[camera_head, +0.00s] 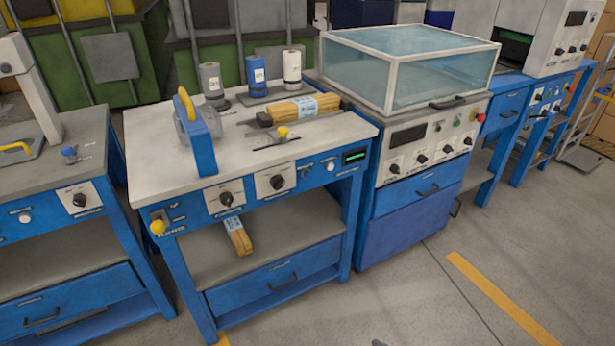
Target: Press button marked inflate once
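No label that I can read says inflate; the lettering on the panels is too small. The middle blue workbench (250,112) carries several controls on its front edge. A yellow round button (158,227) sits at its left end. Two white plates with black knobs, a left knob (226,198) and a right knob (277,182), sit in the middle. A small pale round button (330,166) is to their right, beside a dark display with green marks (355,156). Neither of my grippers shows in this view.
On the bench stand a blue clamp-like device (199,140), spools (257,75) and a bundle of wood (300,108). A clear-lidded machine (410,65) with knobs and a red button (481,117) adjoins on the right. The floor in front is clear.

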